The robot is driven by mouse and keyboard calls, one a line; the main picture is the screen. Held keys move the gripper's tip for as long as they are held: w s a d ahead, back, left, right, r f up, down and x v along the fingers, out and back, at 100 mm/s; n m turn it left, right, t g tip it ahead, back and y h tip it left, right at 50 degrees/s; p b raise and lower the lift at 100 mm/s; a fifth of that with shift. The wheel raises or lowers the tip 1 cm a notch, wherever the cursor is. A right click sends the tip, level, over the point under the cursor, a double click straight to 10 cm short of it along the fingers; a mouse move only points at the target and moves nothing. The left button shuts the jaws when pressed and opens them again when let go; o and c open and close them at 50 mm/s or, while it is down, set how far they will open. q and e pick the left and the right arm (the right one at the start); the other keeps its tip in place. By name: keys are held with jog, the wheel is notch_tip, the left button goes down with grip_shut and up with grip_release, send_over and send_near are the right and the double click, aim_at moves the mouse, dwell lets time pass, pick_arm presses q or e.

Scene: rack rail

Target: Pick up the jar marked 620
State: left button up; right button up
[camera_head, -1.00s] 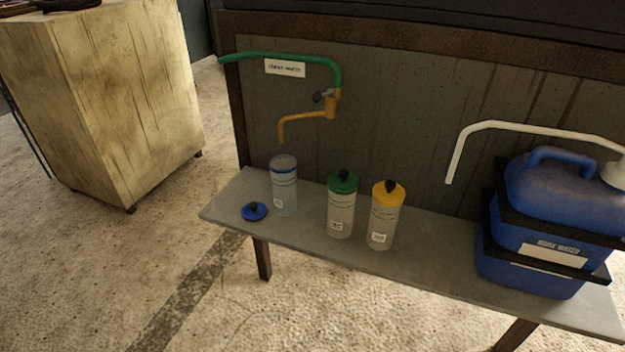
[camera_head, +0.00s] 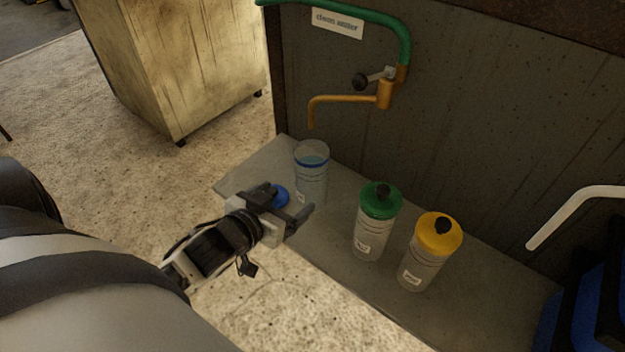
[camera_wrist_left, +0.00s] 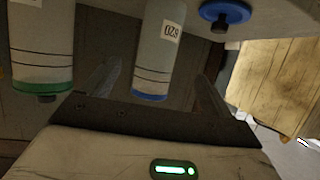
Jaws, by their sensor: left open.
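The jar marked 620 (camera_head: 312,178) is clear with a blue rim band, stands upright without a lid at the shelf's left end, and seems to hold liquid. In the left wrist view, which is upside down, the jar (camera_wrist_left: 156,50) shows its label, reading 620 when turned over. My left gripper (camera_head: 292,203) is open and empty, just in front of the jar. In the wrist view its two fingers point toward the jar, one on each side; whether they reach around it I cannot tell. The right gripper is not in view.
A loose blue lid (camera_head: 281,196) lies on the shelf (camera_head: 345,285), partly behind my left gripper. A green-lidded jar (camera_head: 376,225) and a yellow-lidded jar (camera_head: 429,255) stand to the right. An orange spout (camera_head: 345,99) hangs above the jar. Blue containers (camera_head: 585,310) stand far right.

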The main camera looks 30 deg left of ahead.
aim_at(312, 180)
pick_arm(q)
jog(key=x, duration=1.1)
jog(key=shift+w+d+f, duration=0.1)
jog(key=shift+w+d, duration=0.1)
jog(key=c, duration=1.6)
